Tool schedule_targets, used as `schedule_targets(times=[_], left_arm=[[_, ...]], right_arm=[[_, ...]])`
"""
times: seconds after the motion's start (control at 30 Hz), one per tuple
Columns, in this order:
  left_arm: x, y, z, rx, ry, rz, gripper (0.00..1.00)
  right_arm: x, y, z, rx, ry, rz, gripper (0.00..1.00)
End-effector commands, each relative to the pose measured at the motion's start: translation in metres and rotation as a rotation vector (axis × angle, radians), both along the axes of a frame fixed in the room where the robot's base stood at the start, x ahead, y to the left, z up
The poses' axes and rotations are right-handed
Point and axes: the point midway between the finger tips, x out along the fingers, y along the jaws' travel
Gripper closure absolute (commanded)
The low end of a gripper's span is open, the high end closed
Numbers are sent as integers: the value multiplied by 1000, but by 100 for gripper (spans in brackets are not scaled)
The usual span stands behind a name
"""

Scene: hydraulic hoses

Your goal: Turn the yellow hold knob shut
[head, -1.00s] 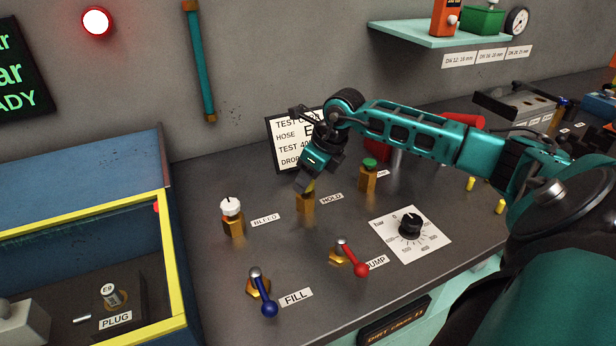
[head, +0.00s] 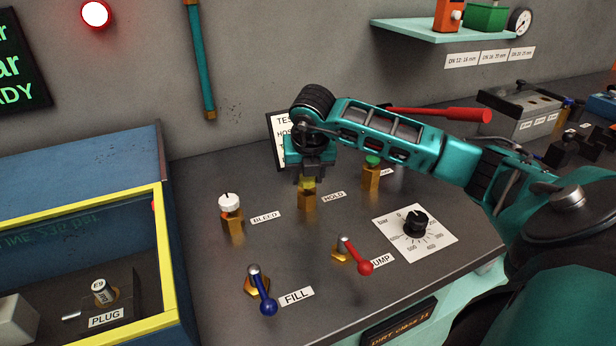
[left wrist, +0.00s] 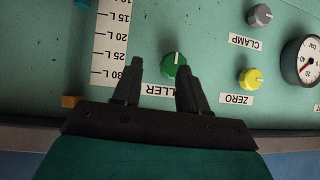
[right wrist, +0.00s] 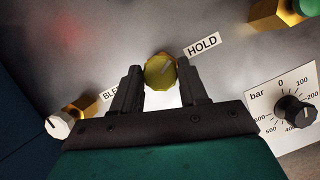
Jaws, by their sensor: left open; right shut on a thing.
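The yellow hold knob (head: 307,185) sits on a brass valve body (head: 307,202) beside the HOLD label (head: 334,196). My right gripper (head: 307,180) points down over it and is shut on the knob.
The white BLEED knob (head: 229,203) stands left of the hold valve, a green knob (head: 373,160) right of it. The blue FILL lever (head: 264,290), red PUMP lever (head: 354,256) and black bar dial (head: 415,222) stand in front. A yellow-edged box (head: 170,270) is at left.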

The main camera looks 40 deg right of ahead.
Motion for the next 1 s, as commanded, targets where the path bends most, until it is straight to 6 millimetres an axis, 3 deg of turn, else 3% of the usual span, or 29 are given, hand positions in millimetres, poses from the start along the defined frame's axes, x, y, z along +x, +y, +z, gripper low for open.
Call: schedule_targets(times=[0.5, 1.0], left_arm=[[0, 0, -7, 0, 1, 0, 57], [-3, 0, -10, 0, 7, 0, 57]], right_arm=[[2, 2, 0, 1, 0, -386, 87], [3, 2, 1, 2, -1, -488, 87]])
